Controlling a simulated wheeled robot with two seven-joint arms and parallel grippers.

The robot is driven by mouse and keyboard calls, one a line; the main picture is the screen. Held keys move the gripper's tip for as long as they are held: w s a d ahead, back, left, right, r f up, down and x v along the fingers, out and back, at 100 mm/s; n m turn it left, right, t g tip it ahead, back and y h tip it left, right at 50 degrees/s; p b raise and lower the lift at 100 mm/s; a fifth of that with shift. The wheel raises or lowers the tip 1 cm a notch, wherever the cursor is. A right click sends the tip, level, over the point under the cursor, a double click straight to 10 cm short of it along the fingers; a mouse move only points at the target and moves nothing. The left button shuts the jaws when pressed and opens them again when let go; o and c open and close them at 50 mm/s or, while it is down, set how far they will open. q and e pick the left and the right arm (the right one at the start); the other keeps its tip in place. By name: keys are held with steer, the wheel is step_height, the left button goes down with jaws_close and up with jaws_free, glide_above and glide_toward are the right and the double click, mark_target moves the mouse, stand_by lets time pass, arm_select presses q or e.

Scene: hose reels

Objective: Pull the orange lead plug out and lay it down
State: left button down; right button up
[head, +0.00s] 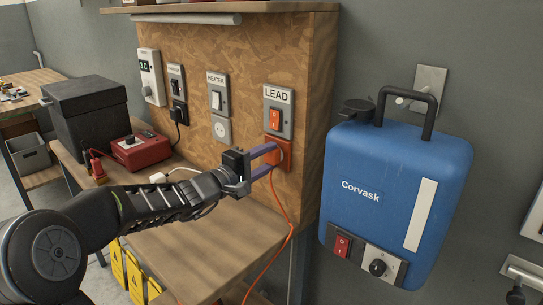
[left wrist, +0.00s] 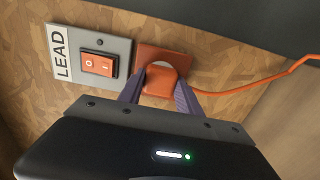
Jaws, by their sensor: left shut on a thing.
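The orange lead plug (left wrist: 160,78) sits at the orange socket plate (left wrist: 180,57) below the LEAD switch. In the head view the same socket (head: 287,160) is on the wooden panel, and the plug is mostly hidden by my fingers. The orange cord (head: 291,215) hangs from it over the bench edge. My left gripper (head: 268,160) is shut on the plug, with a purple finger on each side, as the left wrist view (left wrist: 160,90) also shows. The plug is at the socket face; I cannot tell how deep it sits. My right gripper is not in view.
The orange LEAD switch (head: 275,119) is just above the socket. A blue Corvask unit (head: 390,210) hangs to the right. A red box (head: 140,148) and black case (head: 85,115) stand left on the wooden bench (head: 225,225). The bench front is mostly bare.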

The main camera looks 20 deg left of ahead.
arm_select(q)
steer(key=shift+s, duration=0.15)
steer(key=shift+b+v, duration=0.8)
steer(key=shift+v, duration=2.1)
